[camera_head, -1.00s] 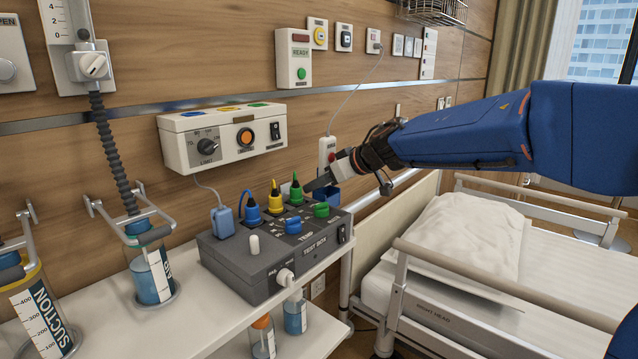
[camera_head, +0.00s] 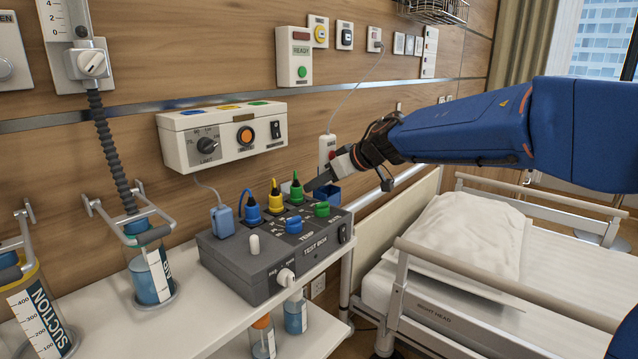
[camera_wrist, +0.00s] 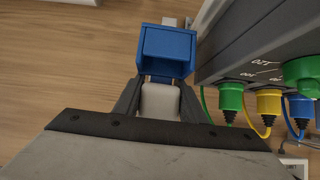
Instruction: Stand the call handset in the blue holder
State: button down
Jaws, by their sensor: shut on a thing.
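The call handset (camera_head: 327,148) is white with a red button, and a pale cord runs from its top up to a wall socket. My gripper (camera_head: 322,180) is shut on it and holds it roughly upright near the wall. The blue holder (camera_head: 329,194) is just below and beside my gripper, behind the grey box, partly hidden by my fingers. In the wrist view the blue holder (camera_wrist: 166,45) lies just past my fingertips, and the white handset (camera_wrist: 160,102) is between my fingers. I cannot tell whether the handset's lower end touches the holder.
A grey test box (camera_head: 270,262) with blue, yellow and green plugs stands on the white shelf (camera_head: 205,325), close to the left of my gripper. A bed (camera_head: 480,290) with side rails is at the right. A white wall unit (camera_head: 222,134) is at the left, above the box.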

jog(key=shift+v, duration=0.95)
jog(key=shift+w+a+r, duration=0.1)
jog(key=shift+w+r, duration=0.05)
jog(key=shift+r, duration=0.2)
jog(key=shift+a, duration=0.1)
